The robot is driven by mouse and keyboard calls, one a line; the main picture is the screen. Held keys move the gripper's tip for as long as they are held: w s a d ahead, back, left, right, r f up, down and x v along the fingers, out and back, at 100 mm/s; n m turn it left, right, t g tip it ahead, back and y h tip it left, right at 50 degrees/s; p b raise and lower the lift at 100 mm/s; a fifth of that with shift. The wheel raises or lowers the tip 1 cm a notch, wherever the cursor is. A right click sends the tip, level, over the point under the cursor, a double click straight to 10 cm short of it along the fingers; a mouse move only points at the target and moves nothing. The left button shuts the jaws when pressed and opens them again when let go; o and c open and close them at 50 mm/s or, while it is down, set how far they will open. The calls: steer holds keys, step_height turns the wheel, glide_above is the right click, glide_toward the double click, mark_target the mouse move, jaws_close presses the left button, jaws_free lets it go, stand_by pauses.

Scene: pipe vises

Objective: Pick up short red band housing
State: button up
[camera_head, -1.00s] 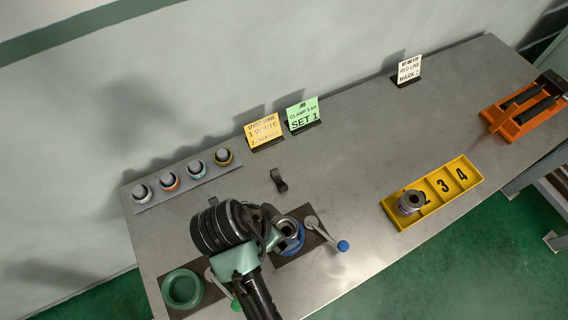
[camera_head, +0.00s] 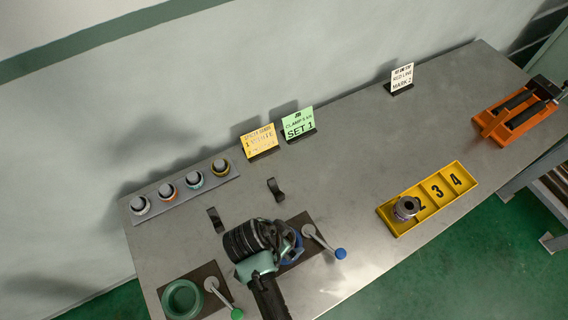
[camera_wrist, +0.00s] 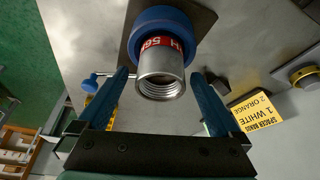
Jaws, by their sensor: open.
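The short red band housing (camera_wrist: 160,84) is a silver threaded cylinder with a red band and white lettering. In the wrist view it sits in the round blue vise (camera_wrist: 150,17), its open end facing my camera. My gripper (camera_wrist: 160,75) is open, with one blue finger on each side of the housing and visible gaps between. I cannot tell how deep the fingertips reach. In the head view my gripper (camera_head: 284,238) covers the housing, and only part of the blue vise (camera_head: 298,246) shows, on a dark plate beside a blue-knobbed lever (camera_head: 325,243).
A green vise (camera_head: 182,299) with a green-knobbed lever stands at left. Several ringed parts stand on a grey strip (camera_head: 185,194) behind. A yellow numbered tray (camera_head: 427,200) holds a metal piece (camera_head: 406,207). Sign cards and an orange rack (camera_head: 518,112) stand farther back.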

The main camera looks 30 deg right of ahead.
steer(key=shift+c, duration=0.3)
jaws_close()
steer(key=shift+r, duration=0.1)
